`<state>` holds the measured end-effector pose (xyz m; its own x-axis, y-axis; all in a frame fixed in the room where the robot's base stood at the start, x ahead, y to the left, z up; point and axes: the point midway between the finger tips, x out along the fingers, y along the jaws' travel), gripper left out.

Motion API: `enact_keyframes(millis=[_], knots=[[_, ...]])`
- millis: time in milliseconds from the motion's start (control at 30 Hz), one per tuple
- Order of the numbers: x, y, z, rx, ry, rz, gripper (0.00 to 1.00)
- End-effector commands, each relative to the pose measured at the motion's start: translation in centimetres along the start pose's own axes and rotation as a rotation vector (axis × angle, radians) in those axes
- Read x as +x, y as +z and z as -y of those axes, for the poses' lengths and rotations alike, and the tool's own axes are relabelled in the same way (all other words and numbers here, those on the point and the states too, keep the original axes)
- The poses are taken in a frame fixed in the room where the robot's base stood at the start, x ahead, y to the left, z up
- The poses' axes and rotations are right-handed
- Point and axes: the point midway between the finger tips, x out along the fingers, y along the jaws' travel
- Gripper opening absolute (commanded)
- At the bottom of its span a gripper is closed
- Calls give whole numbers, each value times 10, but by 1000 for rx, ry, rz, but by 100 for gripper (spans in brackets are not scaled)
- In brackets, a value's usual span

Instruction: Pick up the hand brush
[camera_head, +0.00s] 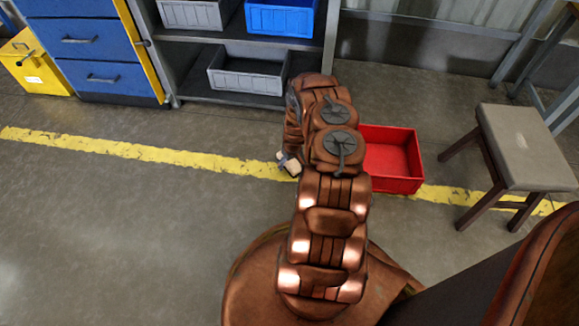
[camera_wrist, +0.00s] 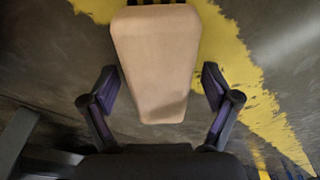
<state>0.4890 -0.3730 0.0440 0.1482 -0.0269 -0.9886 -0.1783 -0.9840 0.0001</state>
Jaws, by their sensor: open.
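In the wrist view, a tan block-like piece (camera_wrist: 155,60), which looks like the hand brush, lies lengthwise between the fingers of my gripper (camera_wrist: 160,88). My gripper is open, one finger on each side, and gaps show between the fingers and the tan piece. In the head view, a small pale thing (camera_head: 289,163) shows at the left of my arm, probably part of the brush. My arm hides my gripper there.
A red open bin (camera_head: 395,185) stands on the floor right of my arm. A stool (camera_head: 525,145) is further right. A shelf with grey and blue bins (camera_head: 247,80) and a blue drawer cabinet (camera_head: 90,45) stand behind. The floor at left, crossed by a yellow line, is clear.

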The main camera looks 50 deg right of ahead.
Motion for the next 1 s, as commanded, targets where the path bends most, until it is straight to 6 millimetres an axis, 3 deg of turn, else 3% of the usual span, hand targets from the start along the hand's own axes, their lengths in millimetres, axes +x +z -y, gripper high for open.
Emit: enact_keyframes(millis=[67,333,1000], knots=[[10,0,0,0,0,0,88],[9,0,0,1,1,0,85],[9,0,0,0,0,1,16]])
